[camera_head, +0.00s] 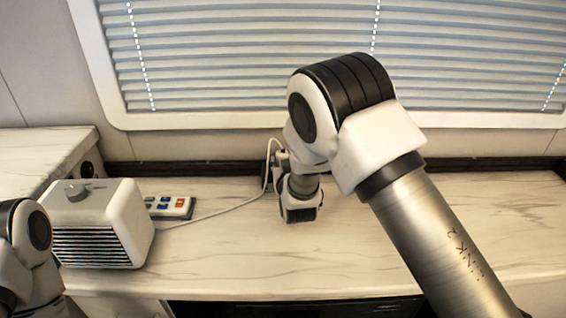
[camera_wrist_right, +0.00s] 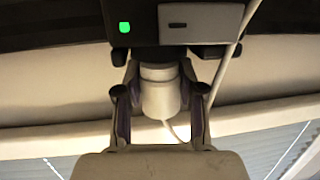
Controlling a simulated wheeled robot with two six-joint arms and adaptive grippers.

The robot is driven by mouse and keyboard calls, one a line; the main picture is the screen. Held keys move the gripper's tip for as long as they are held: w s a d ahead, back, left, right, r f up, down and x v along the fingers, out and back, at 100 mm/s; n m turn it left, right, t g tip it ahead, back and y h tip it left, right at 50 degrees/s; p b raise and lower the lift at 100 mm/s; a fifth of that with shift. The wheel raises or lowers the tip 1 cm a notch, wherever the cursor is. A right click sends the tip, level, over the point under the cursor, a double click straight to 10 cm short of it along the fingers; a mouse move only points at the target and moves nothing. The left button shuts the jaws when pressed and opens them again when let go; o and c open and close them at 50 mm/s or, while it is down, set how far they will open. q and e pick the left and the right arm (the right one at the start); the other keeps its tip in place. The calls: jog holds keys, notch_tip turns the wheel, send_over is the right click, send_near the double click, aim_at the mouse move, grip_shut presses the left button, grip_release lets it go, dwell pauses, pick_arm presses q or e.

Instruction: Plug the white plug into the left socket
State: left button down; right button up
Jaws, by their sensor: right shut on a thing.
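The white plug (camera_wrist_right: 160,96) is between the two fingers of my right gripper (camera_wrist_right: 160,92), which is shut on it. In the right wrist view, the plug's far end is at the edge of a dark socket box (camera_wrist_right: 140,35) with a green light and a grey slotted panel (camera_wrist_right: 201,24). I cannot tell whether its pins are in a socket. In the head view my right gripper (camera_head: 279,172) is at the back of the counter, partly hidden by its own arm, and the sockets cannot be made out. My left gripper is not in view; only part of the left arm shows.
A white heater-like box (camera_head: 125,222) with a knob stands on the counter (camera_head: 230,255) at left. Behind it lies a panel with coloured buttons (camera_head: 178,207). A white cord (camera_head: 225,211) runs from there to the right gripper. The right part of the counter is clear.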

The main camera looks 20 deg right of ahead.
dwell(0.6)
jog(key=o, duration=1.2)
jog(key=shift+f, duration=0.1)
